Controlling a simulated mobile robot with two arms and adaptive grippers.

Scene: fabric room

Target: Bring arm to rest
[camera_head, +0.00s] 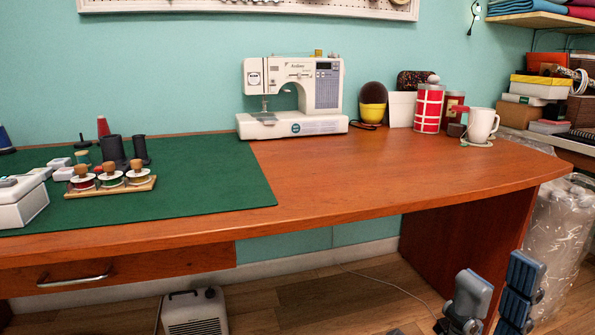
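My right gripper (497,293) is at the lower right of the head view, low in front of the wooden desk (400,180) and below its top. Its blue-grey finger pads stand apart, with a gap between them and nothing visible held there. The rest of my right arm is mostly cut off by the bottom edge. My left gripper and arm are not in view.
A sewing machine (300,95) stands at the back of the desk. A green mat (215,180) with spools lies at left. A white mug (482,125) sits near the right end. A plastic-wrapped item (560,235) stands on the floor right of my gripper.

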